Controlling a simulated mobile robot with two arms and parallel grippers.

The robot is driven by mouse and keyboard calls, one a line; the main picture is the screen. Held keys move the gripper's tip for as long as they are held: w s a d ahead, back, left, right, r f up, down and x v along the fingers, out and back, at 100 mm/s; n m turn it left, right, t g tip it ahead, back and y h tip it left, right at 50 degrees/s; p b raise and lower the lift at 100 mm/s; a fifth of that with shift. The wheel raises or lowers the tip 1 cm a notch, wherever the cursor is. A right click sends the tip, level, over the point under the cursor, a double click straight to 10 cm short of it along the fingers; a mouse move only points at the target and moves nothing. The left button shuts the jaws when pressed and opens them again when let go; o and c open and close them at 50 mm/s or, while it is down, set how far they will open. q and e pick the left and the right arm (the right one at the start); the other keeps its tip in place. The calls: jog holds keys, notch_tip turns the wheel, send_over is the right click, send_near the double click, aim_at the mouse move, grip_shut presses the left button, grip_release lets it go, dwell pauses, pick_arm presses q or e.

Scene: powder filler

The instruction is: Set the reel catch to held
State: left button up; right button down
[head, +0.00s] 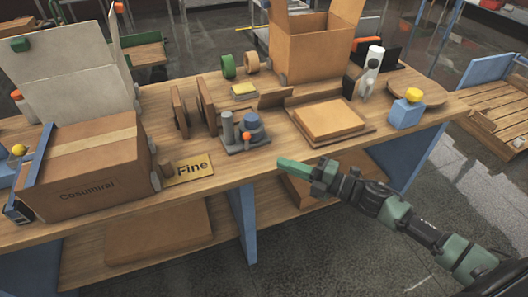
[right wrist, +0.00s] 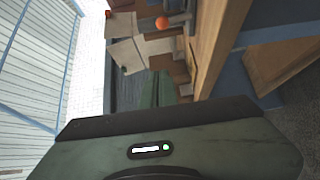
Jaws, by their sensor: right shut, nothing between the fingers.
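A grey device (head: 246,132) stands on the wooden bench near its front edge, with a grey post, a blue-grey round part and an orange ball knob (head: 246,136). I cannot tell for sure that this is the reel catch, or how it is set. An orange ball also shows at the top of the right wrist view (right wrist: 162,22). My right gripper (head: 283,163) is shut and empty, at the bench's front edge, to the right of and nearer than the device, apart from it. Its green fingers (right wrist: 160,88) show in the right wrist view. My left gripper is out of view.
A large carton (head: 85,175) and a "Fine" plate (head: 190,168) are to the left. A tray with a flat brown block (head: 328,119) and a blue block with a yellow knob (head: 405,112) are to the right. An open box (head: 305,50) stands behind.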

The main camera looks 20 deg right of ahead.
aim_at(247, 136)
jog(key=shift+m+h, duration=0.5)
jog(key=x, duration=0.9)
jog(key=shift+w+f, duration=0.25)
jog(key=shift+w, duration=0.3)
jog(key=w, duration=0.2)
jog(key=shift+w+d+f, duration=0.2)
jog(key=shift+w, duration=0.05)
jog(key=shift+w+d+f, duration=0.1)
jog(key=shift+w, duration=0.6)
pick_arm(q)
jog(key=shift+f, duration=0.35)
